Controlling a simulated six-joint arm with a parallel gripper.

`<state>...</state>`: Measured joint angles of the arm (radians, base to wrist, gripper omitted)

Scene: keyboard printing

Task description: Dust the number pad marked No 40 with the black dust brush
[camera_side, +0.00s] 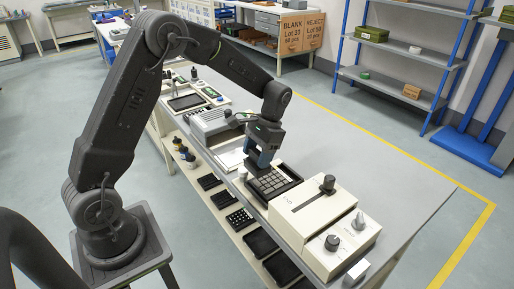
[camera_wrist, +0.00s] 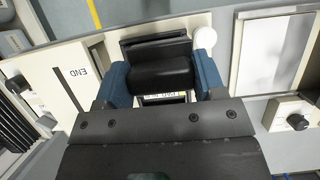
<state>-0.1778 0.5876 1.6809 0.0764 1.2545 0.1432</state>
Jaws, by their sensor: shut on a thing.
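My gripper (camera_side: 260,161) is over the bench, close above the number pad (camera_side: 272,184), which has a grid of grey keys and sits in a dark frame. In the wrist view my gripper (camera_wrist: 161,80) has its blue fingers shut on the black dust brush (camera_wrist: 160,66), with one finger at each side. Below the brush, a small strip of the number pad (camera_wrist: 163,97) shows with a printed label, too small to read surely. The brush's lower end is hidden, so I cannot tell whether it touches the keys.
A grey machine (camera_side: 214,123) stands to the left. Black trays (camera_side: 240,219) lie on the lower shelf. The grey benchtop (camera_side: 345,160) behind is clear.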

